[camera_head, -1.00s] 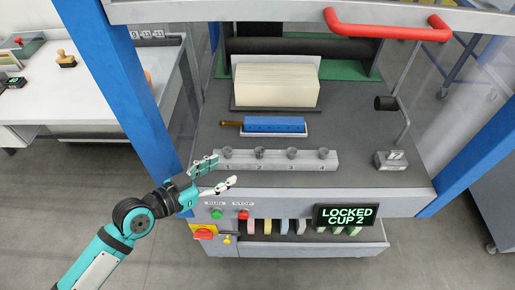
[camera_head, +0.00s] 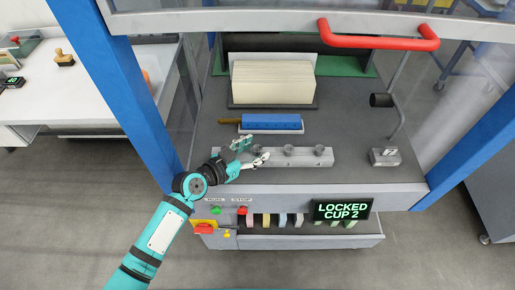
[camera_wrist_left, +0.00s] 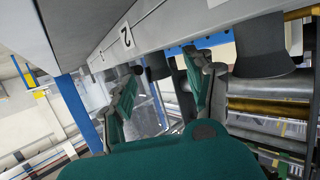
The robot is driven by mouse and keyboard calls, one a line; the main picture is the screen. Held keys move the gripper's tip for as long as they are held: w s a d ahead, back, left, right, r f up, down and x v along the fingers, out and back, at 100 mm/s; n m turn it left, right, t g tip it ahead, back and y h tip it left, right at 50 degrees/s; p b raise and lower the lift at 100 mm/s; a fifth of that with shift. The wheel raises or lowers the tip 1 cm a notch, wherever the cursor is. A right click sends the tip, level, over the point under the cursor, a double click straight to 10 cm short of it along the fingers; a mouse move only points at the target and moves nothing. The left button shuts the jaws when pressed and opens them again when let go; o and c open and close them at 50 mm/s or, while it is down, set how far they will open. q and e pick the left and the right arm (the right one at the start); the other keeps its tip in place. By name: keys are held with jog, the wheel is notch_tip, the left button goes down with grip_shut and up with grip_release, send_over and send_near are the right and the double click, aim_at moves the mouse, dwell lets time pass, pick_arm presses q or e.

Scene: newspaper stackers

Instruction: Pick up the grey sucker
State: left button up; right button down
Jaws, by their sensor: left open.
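A light grey bar (camera_head: 298,160) on the machine bed carries a row of small grey suckers; the third (camera_head: 288,150) and fourth (camera_head: 319,150) show clearly. The second sucker (camera_head: 258,150) is close to my left gripper (camera_head: 252,151), which is open at the bar's left part and hides the first. In the left wrist view a dark grey sucker (camera_wrist_left: 157,66) shows between the two green fingers of the left gripper (camera_wrist_left: 160,90), near a label "2". A larger-looking sucker (camera_wrist_left: 262,45) is right of the fingers. I cannot tell contact. My right gripper is not in view.
A display (camera_head: 343,209) reads "LOCKED CUP 2". A blue block (camera_head: 272,122) and a paper stack (camera_head: 272,82) lie behind the bar. A small grey block (camera_head: 385,156) is at the right. A red handle (camera_head: 378,42) and blue posts frame the opening.

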pick_arm(q)
jog(key=shift+c, duration=0.2)
jog(key=c, duration=0.9)
